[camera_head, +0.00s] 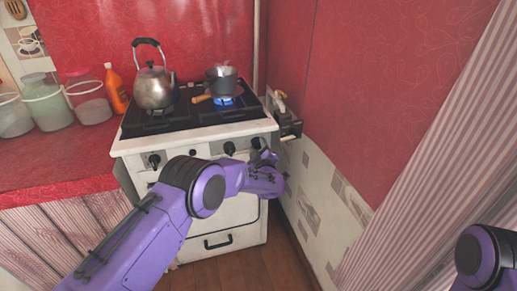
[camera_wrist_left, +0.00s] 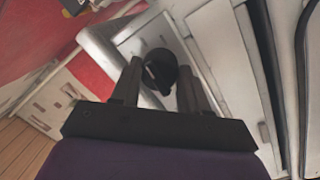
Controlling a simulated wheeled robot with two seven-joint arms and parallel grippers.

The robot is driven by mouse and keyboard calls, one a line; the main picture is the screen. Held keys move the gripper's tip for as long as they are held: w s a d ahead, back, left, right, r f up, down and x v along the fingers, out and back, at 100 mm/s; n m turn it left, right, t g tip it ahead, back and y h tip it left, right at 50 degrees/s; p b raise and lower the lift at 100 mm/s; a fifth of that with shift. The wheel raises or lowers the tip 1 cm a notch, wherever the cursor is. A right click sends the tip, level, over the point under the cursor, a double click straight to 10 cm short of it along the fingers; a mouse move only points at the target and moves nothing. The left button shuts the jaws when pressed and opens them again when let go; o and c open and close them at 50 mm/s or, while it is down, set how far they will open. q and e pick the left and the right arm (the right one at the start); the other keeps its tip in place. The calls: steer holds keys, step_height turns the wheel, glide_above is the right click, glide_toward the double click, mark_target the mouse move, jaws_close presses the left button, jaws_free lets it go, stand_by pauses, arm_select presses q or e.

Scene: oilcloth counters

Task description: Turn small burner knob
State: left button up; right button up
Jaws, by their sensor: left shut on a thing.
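The white stove (camera_head: 200,138) has black knobs on its front panel, one at left (camera_head: 153,161), one near the middle (camera_head: 229,148) and one at the right end (camera_head: 257,143). My left gripper (camera_head: 264,157) is at the right-end knob, and my purple wrist partly hides this area in the head view. In the left wrist view the round black knob (camera_wrist_left: 159,66) sits between the two fingers of my left gripper (camera_wrist_left: 160,82), which is shut on it. A blue flame (camera_head: 223,101) burns under the pot. My right gripper is out of view.
A steel kettle (camera_head: 154,88) and a dark pot (camera_head: 222,80) stand on the stove top. An orange bottle (camera_head: 116,90) and jars (camera_head: 45,103) stand on the red counter at left. The tiled wall (camera_head: 318,200) is close to the stove's right side.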

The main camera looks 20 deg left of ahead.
arm_select(q)
steer(key=shift+d+f, duration=0.1)
steer(key=shift+f, duration=0.05)
steer(key=shift+f+n+b, duration=0.2)
steer(key=shift+n+b, duration=0.8)
steer(key=shift+b, duration=0.15)
steer(key=n+y+b, duration=0.1)
steer(key=n+b, duration=0.5)
steer(key=n+y+b, duration=0.1)
steer(key=n+b, duration=0.6)
steer(key=shift+d+f+n, duration=0.1)
steer(key=shift+n, duration=0.2)
steer(key=shift+w+n+b, duration=0.1)
steer(key=shift+n+b, duration=0.9)
steer(key=shift+b, duration=0.05)
steer(key=shift+r+n+y+b, duration=0.3)
steer(key=shift+n+b, duration=0.35)
steer(key=shift+n, duration=0.25)
steer(key=shift+r, duration=0.1)
steer(key=o, duration=0.8)
steer(key=shift+d, duration=0.1)
